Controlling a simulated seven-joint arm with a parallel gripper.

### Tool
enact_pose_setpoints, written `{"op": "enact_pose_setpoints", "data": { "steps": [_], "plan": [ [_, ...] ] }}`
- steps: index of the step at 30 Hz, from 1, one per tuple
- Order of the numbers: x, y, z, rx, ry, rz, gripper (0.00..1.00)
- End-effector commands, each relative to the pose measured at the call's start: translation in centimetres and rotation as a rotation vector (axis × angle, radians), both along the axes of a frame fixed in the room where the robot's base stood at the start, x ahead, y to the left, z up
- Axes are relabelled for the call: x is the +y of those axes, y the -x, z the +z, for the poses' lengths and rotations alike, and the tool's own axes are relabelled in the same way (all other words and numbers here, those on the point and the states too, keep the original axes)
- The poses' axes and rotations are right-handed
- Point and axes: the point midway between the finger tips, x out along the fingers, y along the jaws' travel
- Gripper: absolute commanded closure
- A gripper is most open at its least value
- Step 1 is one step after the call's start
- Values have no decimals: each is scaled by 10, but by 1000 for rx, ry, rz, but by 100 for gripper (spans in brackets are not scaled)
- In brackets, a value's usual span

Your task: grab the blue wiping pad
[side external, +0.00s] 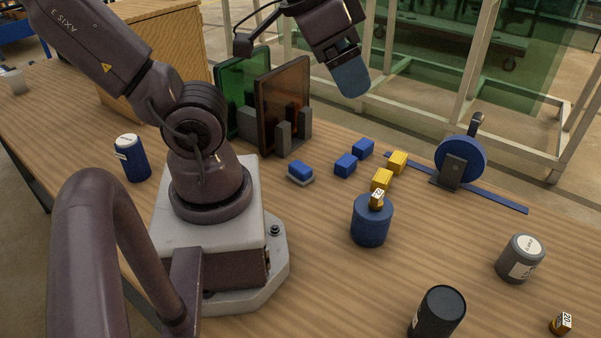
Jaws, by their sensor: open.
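The blue wiping pad (300,172), a small blue block on a pale grey base, lies flat on the wooden table in front of the upright panels. My gripper (350,78) is high above the table at the top of the side external view, up and to the right of the pad and well apart from it. It is open, points downward, and its tip looks blue-grey. I see nothing held in it, though the gap between its fingers is hard to make out from this angle.
A green panel (232,93) and a brown panel (283,105) stand in grey holders behind the pad. Blue blocks (345,165) and yellow blocks (382,180) lie to its right. A blue cylinder (371,222) bears a small cube. A blue wheel (461,162) stands farther right.

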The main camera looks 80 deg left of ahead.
Motion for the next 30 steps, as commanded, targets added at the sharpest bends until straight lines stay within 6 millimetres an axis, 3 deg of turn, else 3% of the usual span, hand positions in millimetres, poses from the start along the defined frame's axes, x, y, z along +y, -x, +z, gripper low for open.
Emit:
{"op": "enact_pose_setpoints", "data": {
  "steps": [5, 11, 20, 30],
  "plan": [
    [1, -6, -22, 112, 5, 4, 22],
    [20, -19, -77, 394, -45, 11, 22],
    [73, -13, -163, 841, -252, -81, 22],
    [151, 21, -244, 1342, -541, -365, 22]
  ]
}}
